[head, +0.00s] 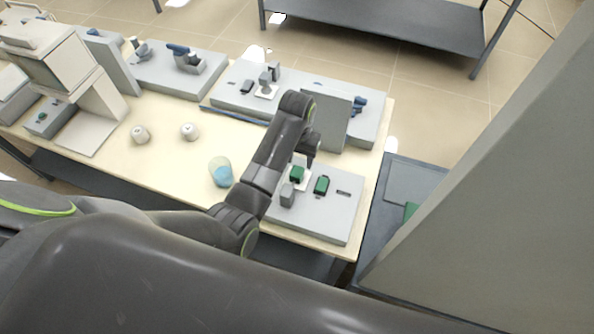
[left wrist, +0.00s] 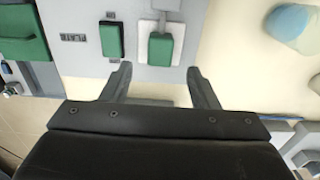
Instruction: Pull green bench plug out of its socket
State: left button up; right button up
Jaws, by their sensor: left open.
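The green bench plug (head: 297,174) sits in a white socket plate on the grey bench panel (head: 335,222). In the left wrist view the green plug (left wrist: 160,48) stands on its white plate, just beyond the fingertips. My left gripper (head: 311,152) is above the panel, close to the plug on its far side. In the left wrist view the left gripper (left wrist: 160,80) is open, with its two fingers apart and nothing between them. The plug lies in line with the gap. My right gripper is not in view.
A green switch (head: 321,185) is beside the plug, and a grey block (head: 288,196) stands in front of it. A beaker with blue contents (head: 221,172) stands left of the panel. An upright grey plate (head: 335,120) stands behind. Two white pots (head: 189,131) are farther left.

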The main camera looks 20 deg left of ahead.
aim_at(297, 171)
pick_arm(q)
notch_tip(297, 171, down, 8)
jog(key=shift+r, duration=0.15)
dwell(0.4)
grip_shut()
jog(key=shift+w, duration=0.1)
